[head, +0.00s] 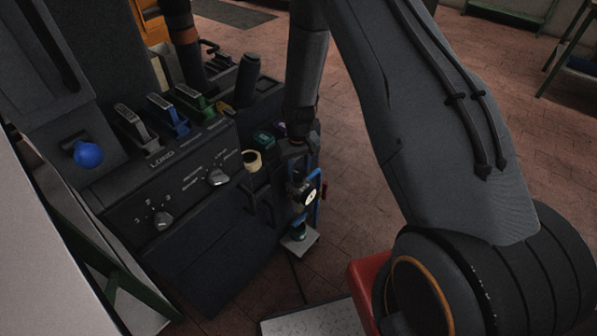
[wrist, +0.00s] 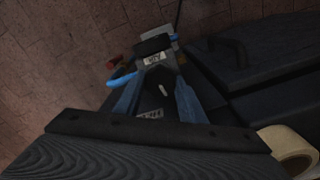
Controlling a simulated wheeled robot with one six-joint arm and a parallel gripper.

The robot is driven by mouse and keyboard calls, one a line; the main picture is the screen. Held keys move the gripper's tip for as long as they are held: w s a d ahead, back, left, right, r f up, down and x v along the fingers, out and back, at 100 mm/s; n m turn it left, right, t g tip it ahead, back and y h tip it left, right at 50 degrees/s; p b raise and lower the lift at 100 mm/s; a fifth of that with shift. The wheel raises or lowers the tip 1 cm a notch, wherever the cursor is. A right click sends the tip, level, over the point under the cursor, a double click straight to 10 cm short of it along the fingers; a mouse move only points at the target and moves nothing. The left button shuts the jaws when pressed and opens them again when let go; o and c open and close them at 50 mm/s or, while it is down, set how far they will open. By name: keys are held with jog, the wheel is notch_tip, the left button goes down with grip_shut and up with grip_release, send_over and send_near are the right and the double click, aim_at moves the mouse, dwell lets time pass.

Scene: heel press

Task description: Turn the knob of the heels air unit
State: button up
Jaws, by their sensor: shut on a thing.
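The heels air unit (head: 311,197) hangs at the right side of the dark machine in the head view, with a blue bracket and a round white-faced gauge. My gripper (head: 297,168) is at its top, pointing down. In the wrist view my gripper's two fingers (wrist: 157,78) come together from both sides around the knob (wrist: 160,86) on top of the unit and are shut on it. The fingers cover much of the knob, and its turn angle cannot be told. A dark part with a white label (wrist: 153,58) shows just beyond the fingertips.
The machine front carries two other dials, a left one (head: 162,220) and a right one (head: 217,177). Coloured levers (head: 170,115) and a blue ball handle (head: 88,154) stand left. A tape roll (head: 252,161) sits close to my gripper.

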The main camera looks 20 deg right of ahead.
aim_at(299, 173)
jog(key=m, duration=0.3)
jog(key=shift+m, duration=2.1)
jog(key=o, duration=1)
jog(key=shift+o, duration=0.2)
jog(key=shift+r, duration=0.1)
jog(key=shift+r+p, duration=2.45)
jog(key=shift+r, duration=1.5)
